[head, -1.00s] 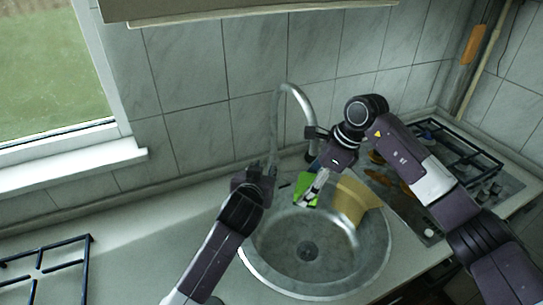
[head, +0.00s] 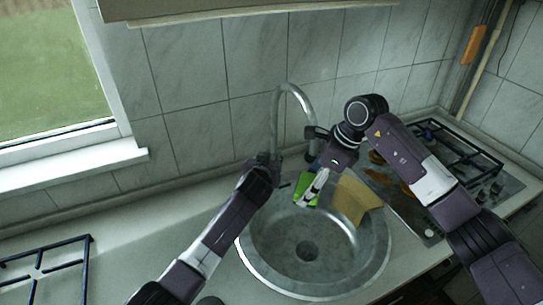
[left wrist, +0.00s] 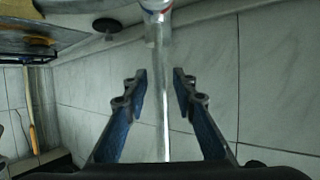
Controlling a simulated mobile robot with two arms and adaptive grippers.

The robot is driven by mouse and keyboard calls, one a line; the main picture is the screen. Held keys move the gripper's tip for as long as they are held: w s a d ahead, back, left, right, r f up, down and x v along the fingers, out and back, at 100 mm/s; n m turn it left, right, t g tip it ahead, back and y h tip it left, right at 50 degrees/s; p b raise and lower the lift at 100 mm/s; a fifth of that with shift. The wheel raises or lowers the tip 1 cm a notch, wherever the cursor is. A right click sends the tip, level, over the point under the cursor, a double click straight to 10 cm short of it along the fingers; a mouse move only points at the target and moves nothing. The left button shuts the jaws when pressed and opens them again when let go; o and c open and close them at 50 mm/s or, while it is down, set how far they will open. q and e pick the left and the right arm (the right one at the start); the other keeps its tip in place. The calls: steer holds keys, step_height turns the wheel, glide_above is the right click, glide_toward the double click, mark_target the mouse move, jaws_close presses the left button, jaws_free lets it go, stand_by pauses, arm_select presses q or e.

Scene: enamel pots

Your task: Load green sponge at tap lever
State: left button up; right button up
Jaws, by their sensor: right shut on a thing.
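A green sponge (head: 303,187) is at the back rim of the sink, in the fingers of my right gripper (head: 312,190), which is shut on it. The fingers hide part of the sponge. My left gripper (head: 272,164) is at the left side of the silver tap (head: 276,118), low on its pipe. In the left wrist view its open fingers (left wrist: 160,78) stand on either side of the tap pipe (left wrist: 162,52), with gaps visible between. A red and blue mark shows on the tap body at the top of that view. I cannot make out the lever clearly.
The round metal sink (head: 270,268) lies in front of the tap. A yellow cloth (head: 355,197) hangs over its back right rim. A gas hob (head: 455,150) is at the right, and another pan grate (head: 42,268) at the left. The counter left of the sink is clear.

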arm_select(q)
steer(key=shift+x, duration=0.8)
jaws_close()
